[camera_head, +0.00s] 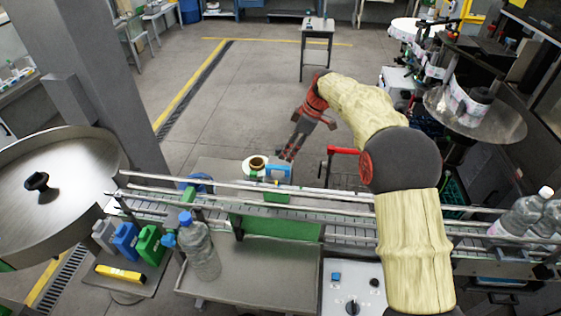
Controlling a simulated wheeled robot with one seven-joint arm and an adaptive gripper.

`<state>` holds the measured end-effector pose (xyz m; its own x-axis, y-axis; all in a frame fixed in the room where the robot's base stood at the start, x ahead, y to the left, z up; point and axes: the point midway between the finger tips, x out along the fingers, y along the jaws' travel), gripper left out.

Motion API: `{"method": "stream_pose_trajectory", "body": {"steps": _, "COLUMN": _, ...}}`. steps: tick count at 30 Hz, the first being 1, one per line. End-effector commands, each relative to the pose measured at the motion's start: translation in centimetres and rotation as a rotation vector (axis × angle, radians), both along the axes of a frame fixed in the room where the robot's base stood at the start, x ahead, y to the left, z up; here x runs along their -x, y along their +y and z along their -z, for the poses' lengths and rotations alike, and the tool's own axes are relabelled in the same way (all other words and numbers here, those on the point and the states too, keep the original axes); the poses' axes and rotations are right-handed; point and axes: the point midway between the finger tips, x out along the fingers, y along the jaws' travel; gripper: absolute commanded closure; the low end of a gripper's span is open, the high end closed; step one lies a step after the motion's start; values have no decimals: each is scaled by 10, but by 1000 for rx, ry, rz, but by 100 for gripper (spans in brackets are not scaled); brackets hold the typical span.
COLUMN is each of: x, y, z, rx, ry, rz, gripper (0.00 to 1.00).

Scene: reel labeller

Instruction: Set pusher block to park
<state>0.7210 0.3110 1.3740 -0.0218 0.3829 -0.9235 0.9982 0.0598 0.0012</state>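My arm reaches over the conveyor from the right, and my gripper (287,155) points down at its far side. A small light-blue block (278,172), possibly the pusher block, sits just below the fingertips at the conveyor's (340,232) far edge. Whether the fingers touch it cannot be made out. A green piece (276,197) lies just in front of it across the rails. No park marking can be read. The gripper is too small in view to tell whether its fingers are open or shut.
A label roll (257,163) lies just left of the blue block. A large bottle (201,250) stands at front left, beside small jugs (150,244). A control box (352,288) with a knob is at front. More bottles (523,215) stand right. A round steel table (70,190) is left.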

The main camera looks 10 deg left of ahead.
Motion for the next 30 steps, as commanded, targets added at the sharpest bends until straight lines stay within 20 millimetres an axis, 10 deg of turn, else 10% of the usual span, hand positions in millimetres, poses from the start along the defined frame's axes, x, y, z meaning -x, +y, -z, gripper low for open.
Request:
{"method": "stream_pose_trajectory", "body": {"steps": 15, "x": 2, "y": 26, "z": 62, "rx": 2, "ry": 2, "rz": 1, "gripper": 65}}
{"method": "stream_pose_trajectory", "body": {"steps": 30, "x": 2, "y": 28, "z": 69, "rx": 2, "ry": 1, "rz": 4, "gripper": 72}}
